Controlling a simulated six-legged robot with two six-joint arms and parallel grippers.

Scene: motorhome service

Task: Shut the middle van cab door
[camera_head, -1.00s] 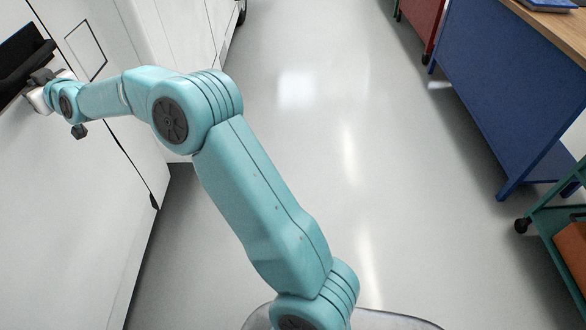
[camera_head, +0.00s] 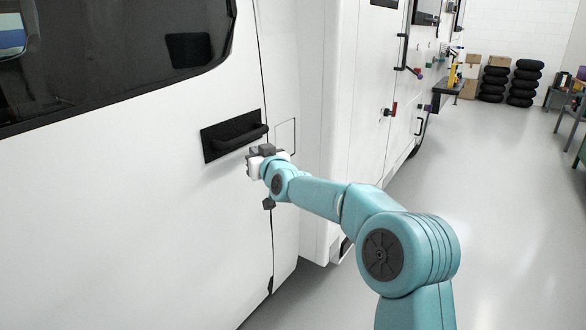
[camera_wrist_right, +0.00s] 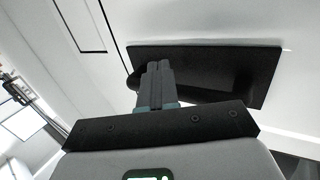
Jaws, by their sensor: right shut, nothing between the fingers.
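The white van cab door (camera_head: 150,200) fills the left of the head view, with a dark window above. Its black handle (camera_head: 235,134) sits in a dark recess near the door's right edge. A thin dark seam runs down that edge, and the door looks close to flush with the body beside it. My right gripper (camera_head: 260,158) is at the handle's right end, its fingers partly hidden. In the right wrist view my shut fingers (camera_wrist_right: 158,82) are empty, in front of the black handle (camera_wrist_right: 215,75); contact is unclear. My left gripper is not in view.
The white body side (camera_head: 365,110) continues to the right with red and dark fittings. Stacked tyres (camera_head: 523,82) and cardboard boxes (camera_head: 468,88) stand at the far wall. The grey floor (camera_head: 500,220) to the right is clear.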

